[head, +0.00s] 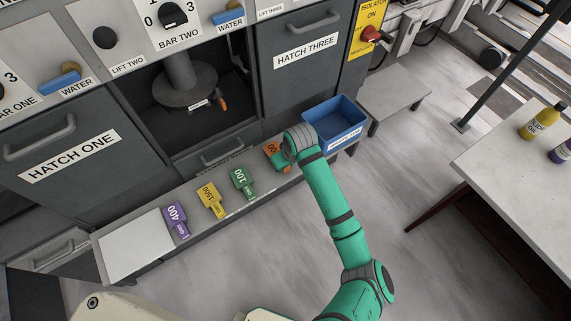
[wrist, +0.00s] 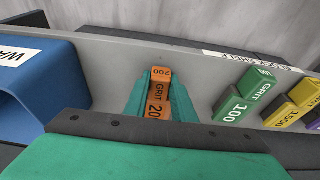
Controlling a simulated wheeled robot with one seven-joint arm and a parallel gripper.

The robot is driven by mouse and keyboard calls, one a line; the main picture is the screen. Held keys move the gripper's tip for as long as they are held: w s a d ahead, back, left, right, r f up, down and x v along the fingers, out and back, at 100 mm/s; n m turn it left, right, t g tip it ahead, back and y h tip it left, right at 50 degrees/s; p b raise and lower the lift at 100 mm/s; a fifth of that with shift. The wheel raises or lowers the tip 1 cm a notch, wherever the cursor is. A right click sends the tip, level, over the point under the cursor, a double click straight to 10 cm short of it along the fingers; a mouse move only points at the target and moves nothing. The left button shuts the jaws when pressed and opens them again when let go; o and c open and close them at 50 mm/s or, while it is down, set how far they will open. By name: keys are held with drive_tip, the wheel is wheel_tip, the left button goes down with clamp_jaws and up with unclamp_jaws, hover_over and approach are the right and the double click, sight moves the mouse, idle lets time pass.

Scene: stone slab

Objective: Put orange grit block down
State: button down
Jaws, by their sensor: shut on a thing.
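The orange grit block (head: 271,149), marked 200, is between the fingers of my gripper (head: 282,159) at the right part of the block shelf (head: 223,213). In the wrist view the orange block (wrist: 159,84) stands between the two green fingers of my gripper (wrist: 160,98), which are shut on it. The grey shelf (wrist: 205,72) is directly behind and beneath it in that view. I cannot tell whether the block's underside touches the shelf. In the head view my gripper partly hides the block.
Green (head: 242,181), yellow (head: 211,199) and purple (head: 175,219) grit blocks stand left along the shelf. A blue bin (head: 336,124) is just right of my gripper. A pale plate (head: 133,243) lies at the shelf's left end. The recess (head: 207,125) is behind the shelf.

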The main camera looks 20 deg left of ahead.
drive_tip(key=shift+f, duration=0.15)
drive_tip(key=c, duration=1.5)
unclamp_jaws()
drive_tip(key=shift+s, duration=0.2)
